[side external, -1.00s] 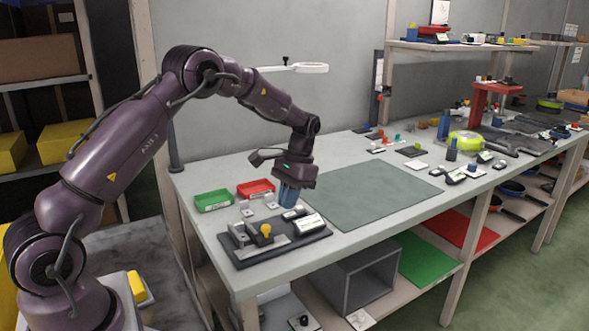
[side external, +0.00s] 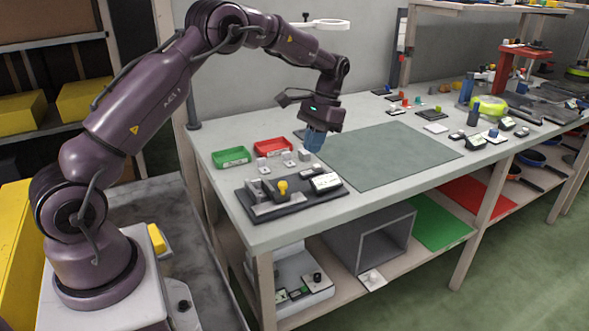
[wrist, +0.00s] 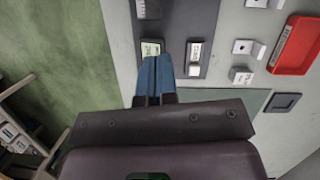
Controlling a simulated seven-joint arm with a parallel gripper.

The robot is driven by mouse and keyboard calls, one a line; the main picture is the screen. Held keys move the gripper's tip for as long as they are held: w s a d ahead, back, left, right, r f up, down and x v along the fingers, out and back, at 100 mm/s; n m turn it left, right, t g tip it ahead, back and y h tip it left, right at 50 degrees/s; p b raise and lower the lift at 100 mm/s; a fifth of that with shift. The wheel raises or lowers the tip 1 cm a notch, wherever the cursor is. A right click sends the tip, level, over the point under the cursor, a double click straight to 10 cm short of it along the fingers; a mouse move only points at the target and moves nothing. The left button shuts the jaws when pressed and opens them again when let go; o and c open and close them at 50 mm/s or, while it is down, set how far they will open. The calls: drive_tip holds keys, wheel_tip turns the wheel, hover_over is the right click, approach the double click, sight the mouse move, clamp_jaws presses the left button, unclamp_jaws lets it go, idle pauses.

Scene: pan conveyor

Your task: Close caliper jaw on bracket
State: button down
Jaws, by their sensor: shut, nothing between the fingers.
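The caliper fixture is a dark board (side external: 292,207) near the table's front left corner. It carries grey metal jaw blocks (side external: 254,189), a yellow knob (side external: 283,187) and a white display (side external: 326,181). Small grey brackets (side external: 287,157) stand behind it; others show in the wrist view (wrist: 242,47). I cannot tell whether one sits between the jaws. My gripper (side external: 314,149) has blue fingers, shut and empty, above the table behind the board's display end. The jaws are mostly out of that view.
A grey-green mat (side external: 385,155) to the right is clear. Small parts and pans crowd the table's far right.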

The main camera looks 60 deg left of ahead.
sight(287, 192)
drive_tip(key=x, duration=0.5)
drive_tip(key=shift+s+f, duration=0.25)
drive_tip(key=s, duration=0.2)
drive_tip(key=shift+s+d+f, duration=0.15)
drive_tip(key=shift+s+d, duration=0.05)
drive_tip(key=shift+s, duration=0.15)
drive_tip(key=shift+s+d, duration=0.1)
drive_tip(key=shift+s, duration=0.3)
drive_tip(key=shift+s+f, duration=0.1)
drive_tip(key=shift+s+f, duration=0.1)
drive_tip(key=shift+s, duration=0.5)
